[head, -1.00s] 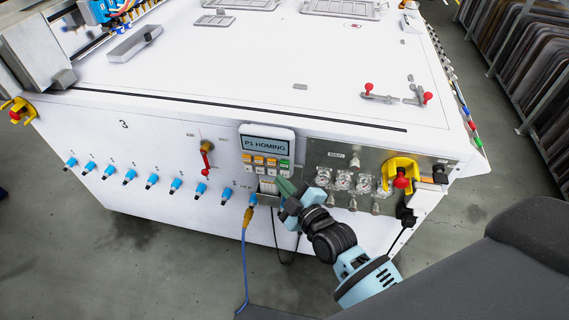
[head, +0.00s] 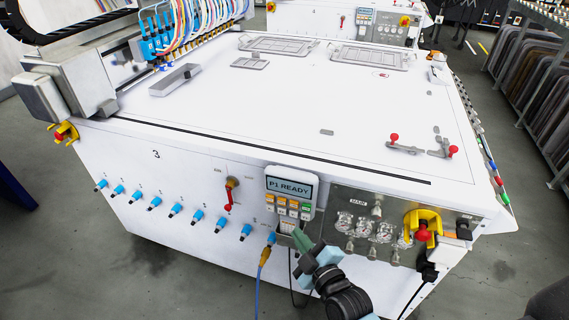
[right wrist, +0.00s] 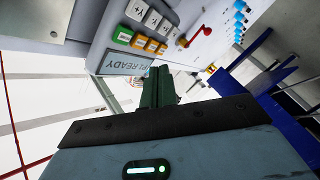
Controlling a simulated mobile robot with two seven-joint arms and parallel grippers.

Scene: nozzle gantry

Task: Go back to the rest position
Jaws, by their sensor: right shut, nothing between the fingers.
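My right gripper (head: 302,240) is in front of the machine's front panel, just below the control pendant (head: 289,192). Its green fingers (right wrist: 160,86) are shut with nothing between them. In the right wrist view the fingers point toward the pendant's screen and coloured buttons (right wrist: 140,42); I cannot tell the exact gap. The pendant's screen reads "P1 READY". My left gripper is not in view.
The large white machine (head: 255,120) fills the middle, with blue fittings (head: 196,215) along its front, gauges (head: 364,226) and a red-knobbed stop (head: 423,235) at right. A blue cable (head: 258,290) hangs below. Racks of panels (head: 525,70) stand at right. Grey floor is open at left.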

